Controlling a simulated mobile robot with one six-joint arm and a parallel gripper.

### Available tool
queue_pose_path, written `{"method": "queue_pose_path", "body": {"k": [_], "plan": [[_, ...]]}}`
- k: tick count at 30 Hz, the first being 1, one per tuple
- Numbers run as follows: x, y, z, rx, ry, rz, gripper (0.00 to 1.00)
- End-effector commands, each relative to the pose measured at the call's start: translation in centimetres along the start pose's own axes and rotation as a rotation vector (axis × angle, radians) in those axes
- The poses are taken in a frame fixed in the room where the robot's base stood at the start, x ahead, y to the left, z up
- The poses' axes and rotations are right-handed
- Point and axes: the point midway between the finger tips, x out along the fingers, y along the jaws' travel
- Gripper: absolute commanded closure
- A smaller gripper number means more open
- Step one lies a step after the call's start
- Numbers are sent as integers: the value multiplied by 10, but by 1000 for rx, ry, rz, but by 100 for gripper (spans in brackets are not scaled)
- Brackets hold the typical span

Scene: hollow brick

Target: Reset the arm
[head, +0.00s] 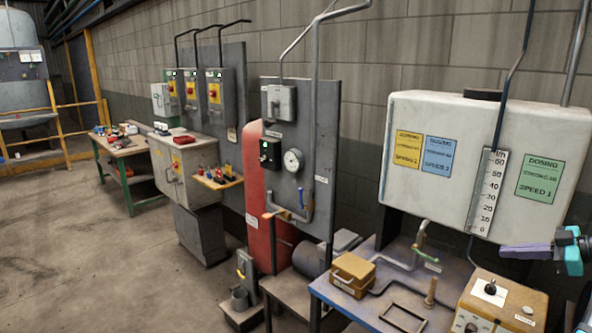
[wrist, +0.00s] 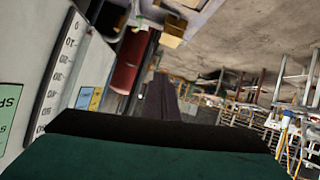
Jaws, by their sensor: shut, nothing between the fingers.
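My gripper (head: 508,251) shows at the right edge of the head view. Its purple fingers are together, with nothing between them, and point left in front of the white dosing tank (head: 480,130). A teal part of my arm shows behind the fingers and is cut off by the frame edge. In the wrist view the dark purple fingers of my gripper (wrist: 161,88) point away from the camera, and the scene looks turned on its side.
Below the tank stands a blue-edged bench (head: 340,300) with a tan box (head: 353,274) and a control box (head: 500,305). A scale (head: 487,190) is on the tank front. A red cylinder (head: 257,190) stands further left. Open floor (head: 90,260) lies at left.

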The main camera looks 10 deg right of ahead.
Motion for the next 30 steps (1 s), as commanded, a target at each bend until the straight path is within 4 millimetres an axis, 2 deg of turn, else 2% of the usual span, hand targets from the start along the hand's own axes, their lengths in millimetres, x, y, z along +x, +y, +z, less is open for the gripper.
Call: {"method": "queue_pose_path", "body": {"k": [2,8,17,23,30], "plan": [[0,0,0,0,0,0,100],[21,-4,7,48,-21,-16,100],[66,-16,20,145,-70,-51,100],[114,-33,32,244,-130,-86,100],[196,-72,56,409,-257,-134,100]]}}
